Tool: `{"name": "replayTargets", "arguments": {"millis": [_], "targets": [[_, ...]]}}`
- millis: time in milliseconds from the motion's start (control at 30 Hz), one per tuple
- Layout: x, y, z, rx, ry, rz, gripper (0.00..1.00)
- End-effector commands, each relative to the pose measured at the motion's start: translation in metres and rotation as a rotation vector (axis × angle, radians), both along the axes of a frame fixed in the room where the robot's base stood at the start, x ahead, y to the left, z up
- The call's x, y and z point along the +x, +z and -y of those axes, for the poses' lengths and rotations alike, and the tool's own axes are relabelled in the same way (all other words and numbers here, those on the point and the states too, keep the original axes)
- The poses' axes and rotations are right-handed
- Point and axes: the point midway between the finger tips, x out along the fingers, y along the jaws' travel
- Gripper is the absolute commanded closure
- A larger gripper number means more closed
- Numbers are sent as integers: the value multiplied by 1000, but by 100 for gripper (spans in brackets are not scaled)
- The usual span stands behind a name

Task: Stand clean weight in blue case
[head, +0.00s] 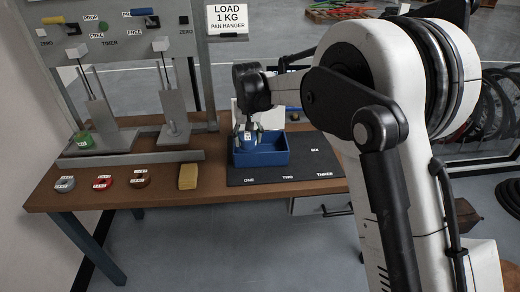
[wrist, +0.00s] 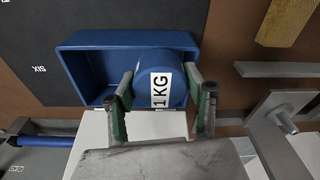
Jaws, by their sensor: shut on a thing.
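The blue case (head: 262,158) is an open box on a black mat on the bench. It also shows in the wrist view (wrist: 82,75), with its left part empty. My gripper (head: 247,128) is over the left end of the case, pointing down. In the wrist view my gripper (wrist: 160,77) is shut on a blue cylindrical weight (wrist: 180,92) with a white "1 KG" label. The weight lies between the two fingers at the case's right end in that view. I cannot tell whether its base touches the case floor. In the head view the arm and gripper partly hide it.
The black mat (head: 245,177) has numbered places. A yellow block (head: 188,176) and grey (head: 64,184), red (head: 103,183) and brown (head: 140,178) labelled discs lie left of it. A metal test frame (head: 130,155) with a green item (head: 82,140) stands at the back left.

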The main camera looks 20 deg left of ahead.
Motion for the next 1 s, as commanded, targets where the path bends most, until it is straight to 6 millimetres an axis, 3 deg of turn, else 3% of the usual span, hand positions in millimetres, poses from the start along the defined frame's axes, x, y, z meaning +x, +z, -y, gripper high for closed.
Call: {"name": "replayTargets", "arguments": {"millis": [200,400,667,1000], "targets": [[34,-22,15,0,-3,0,100],[53,-34,23,0,-1,0,100],[57,-43,25,0,-1,0,100],[57,-77,25,0,-1,0,100]]}}
